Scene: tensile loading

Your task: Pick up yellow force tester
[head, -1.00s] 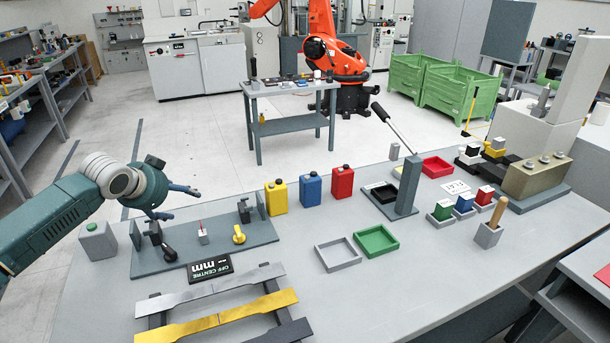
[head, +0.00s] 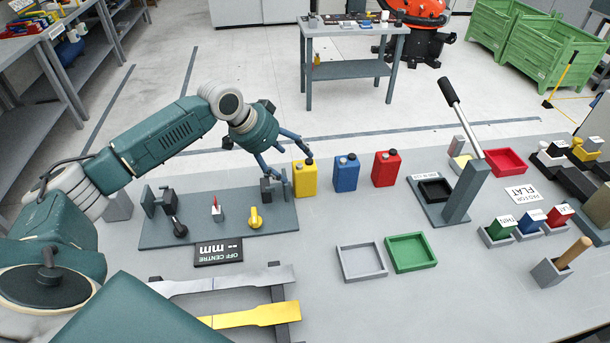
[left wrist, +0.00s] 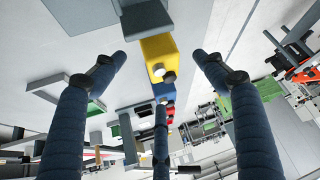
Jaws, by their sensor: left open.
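A yellow can-shaped block (head: 306,181) with a black cap stands upright at the back of the table, at the left end of a row with a blue can (head: 346,175) and a red can (head: 385,170). It is the likeliest yellow force tester. My left gripper (head: 290,163) is open just to its left and above it; contact cannot be told. In the left wrist view, the yellow block (left wrist: 160,52) shows between the spread fingers of my left gripper (left wrist: 158,64). The gap is empty around it. My right gripper is not in view.
A dark fixture plate (head: 190,232) with uprights and a yellow knob (head: 255,217) lies left of the cans. A grey tray (head: 361,262) and green tray (head: 411,253) sit in front. A lever press post (head: 466,190) stands at right. Bare tabletop lies between them.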

